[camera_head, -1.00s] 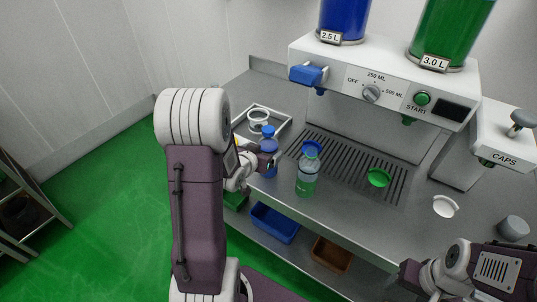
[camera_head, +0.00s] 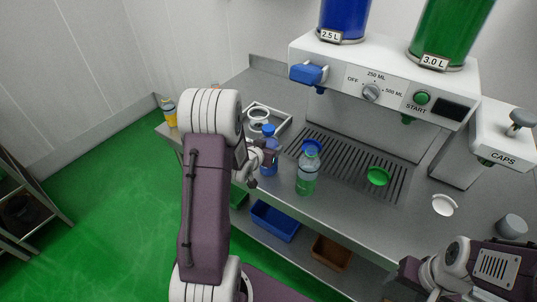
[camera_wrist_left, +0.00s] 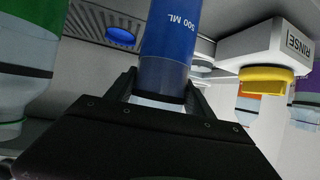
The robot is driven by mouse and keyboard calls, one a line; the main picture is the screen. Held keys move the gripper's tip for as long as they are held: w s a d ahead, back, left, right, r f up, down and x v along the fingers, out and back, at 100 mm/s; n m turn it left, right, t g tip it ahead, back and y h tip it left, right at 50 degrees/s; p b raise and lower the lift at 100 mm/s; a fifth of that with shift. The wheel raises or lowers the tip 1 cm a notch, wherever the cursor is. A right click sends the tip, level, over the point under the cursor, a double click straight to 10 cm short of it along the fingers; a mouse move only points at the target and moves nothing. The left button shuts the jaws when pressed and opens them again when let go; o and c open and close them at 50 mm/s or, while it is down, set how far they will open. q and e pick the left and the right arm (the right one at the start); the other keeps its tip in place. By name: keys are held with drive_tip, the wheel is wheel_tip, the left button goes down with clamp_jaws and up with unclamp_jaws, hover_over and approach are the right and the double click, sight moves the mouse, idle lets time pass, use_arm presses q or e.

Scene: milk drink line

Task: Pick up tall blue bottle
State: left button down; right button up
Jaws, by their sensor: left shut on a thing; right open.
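In the left wrist view the blue bottle (camera_wrist_left: 168,38), marked 500 ML, sits between the fingers of the left gripper (camera_wrist_left: 160,92). I cannot tell whether its base touches the counter. My right gripper (camera_head: 408,272) is open and empty at the lower right, away from the bottle.
The green-labelled bottle (camera_wrist_left: 22,45) is close beside my left gripper. A tray with white rings (camera_head: 284,126) lies behind. The dispenser (camera_head: 400,85) stands behind.

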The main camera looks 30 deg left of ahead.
sight(268, 127)
use_arm(q)
wheel_tip(268, 127, up, 10)
drive_tip(key=shift+p, duration=0.85)
drive_tip(key=shift+w, duration=0.1)
drive_tip(key=shift+a, duration=0.1)
